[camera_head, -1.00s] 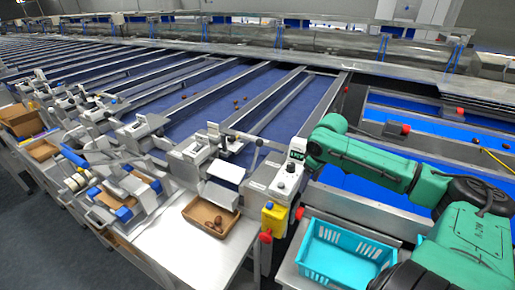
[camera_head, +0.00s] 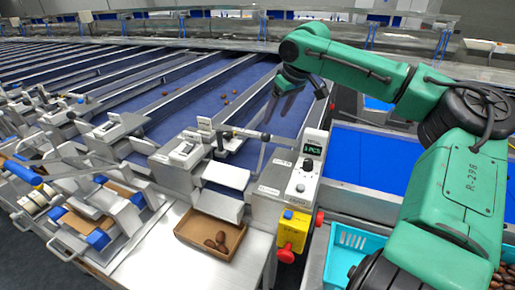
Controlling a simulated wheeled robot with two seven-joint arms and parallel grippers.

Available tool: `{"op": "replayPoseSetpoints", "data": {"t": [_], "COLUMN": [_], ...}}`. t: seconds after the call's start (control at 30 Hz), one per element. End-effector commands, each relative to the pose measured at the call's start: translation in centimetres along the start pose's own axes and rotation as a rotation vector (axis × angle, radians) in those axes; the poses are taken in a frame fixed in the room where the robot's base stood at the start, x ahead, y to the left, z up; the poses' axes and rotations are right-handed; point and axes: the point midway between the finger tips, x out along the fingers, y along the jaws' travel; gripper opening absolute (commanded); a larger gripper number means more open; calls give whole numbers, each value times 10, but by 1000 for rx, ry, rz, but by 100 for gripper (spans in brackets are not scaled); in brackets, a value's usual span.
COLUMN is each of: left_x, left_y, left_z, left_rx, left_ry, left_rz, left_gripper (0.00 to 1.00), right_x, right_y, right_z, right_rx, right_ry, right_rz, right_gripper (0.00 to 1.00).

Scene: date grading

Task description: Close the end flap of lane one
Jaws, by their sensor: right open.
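The nearest lane on the right has a blue belt (camera_head: 240,98) between metal rails, with a few dates on it. I cannot tell for certain which part is the end flap. My right gripper (camera_head: 297,106) is open and empty, fingers pointing down, above the lane's right side and beyond the bar. It appears apart from the bar. My left gripper is out of view.
A control box (camera_head: 305,172) with a small display stands right of the lane end. Below it is a yellow box (camera_head: 293,230) with a red knob. A turquoise crate (camera_head: 350,250) is partly hidden by my right arm. More lanes extend left.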

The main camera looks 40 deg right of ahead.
Motion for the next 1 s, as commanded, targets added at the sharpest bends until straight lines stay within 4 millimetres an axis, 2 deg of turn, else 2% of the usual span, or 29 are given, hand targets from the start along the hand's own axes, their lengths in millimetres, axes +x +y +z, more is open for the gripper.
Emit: {"op": "replayPoseSetpoints", "data": {"t": [0.1,0.2,0.33,0.5,0.6,0.73,0.97,1.0], "left_x": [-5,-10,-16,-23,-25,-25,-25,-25], "left_y": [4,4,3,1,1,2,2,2], "left_z": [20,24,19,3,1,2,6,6], "left_rx": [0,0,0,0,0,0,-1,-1], "left_ry": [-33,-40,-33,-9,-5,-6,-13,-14], "left_rz": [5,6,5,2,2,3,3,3], "left_gripper": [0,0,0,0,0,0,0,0], "right_x": [14,36,72,115,131,142,143,143], "right_y": [0,0,0,0,1,0,0,0], "right_z": [0,1,1,2,1,1,1,1], "right_rx": [0,0,0,-2,-1,-1,-1,-1], "right_ry": [-6,-10,-12,-10,-7,-5,-3,-3], "right_rz": [-1,1,1,2,3,1,0,0], "right_gripper": [72,72,72,72,72,72,72,56]}}
